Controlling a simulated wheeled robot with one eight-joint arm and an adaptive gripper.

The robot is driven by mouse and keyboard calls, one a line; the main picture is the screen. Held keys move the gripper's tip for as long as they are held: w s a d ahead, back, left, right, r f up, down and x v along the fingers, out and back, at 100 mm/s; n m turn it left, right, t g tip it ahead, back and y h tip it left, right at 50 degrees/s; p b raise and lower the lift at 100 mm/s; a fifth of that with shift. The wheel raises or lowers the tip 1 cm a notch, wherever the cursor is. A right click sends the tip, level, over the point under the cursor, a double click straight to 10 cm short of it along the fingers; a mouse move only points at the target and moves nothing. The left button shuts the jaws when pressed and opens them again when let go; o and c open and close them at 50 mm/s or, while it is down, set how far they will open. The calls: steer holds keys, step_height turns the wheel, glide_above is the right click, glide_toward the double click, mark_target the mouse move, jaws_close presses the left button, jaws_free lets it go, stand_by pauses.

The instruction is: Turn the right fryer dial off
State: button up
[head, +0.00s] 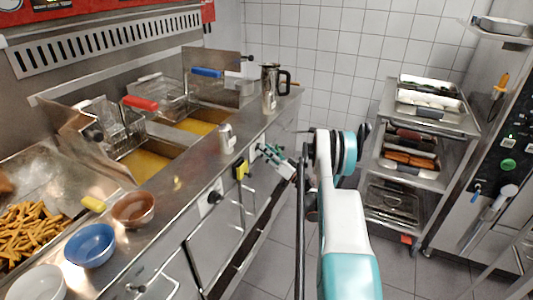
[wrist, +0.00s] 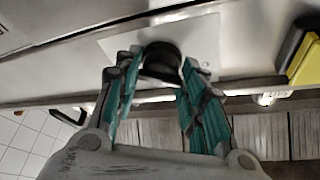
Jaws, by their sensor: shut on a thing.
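My gripper (head: 268,154) reaches to the fryer's front panel, at the far right end of the counter front in the head view. In the wrist view my gripper (wrist: 160,66) has its two teal-and-grey fingers on either side of the right fryer dial (wrist: 161,57), a round black knob on a pale metal plate. The gripper is shut on this dial. In the head view my fingers hide the right dial. The left fryer dial (head: 214,197), black on a white plate, shows uncovered nearer the camera. The dial's pointer mark cannot be made out.
A yellow-and-black object (head: 240,169) sits on the panel between the dials, close beside my gripper; it also shows in the wrist view (wrist: 304,50). Fryer baskets (head: 160,97), bowls (head: 90,244) and a steel jug (head: 270,88) stand above. A tray rack (head: 412,150) stands right.

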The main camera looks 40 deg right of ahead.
steer(key=o, duration=1.1)
steer(key=shift+c, duration=0.2)
steer(key=v, duration=1.2)
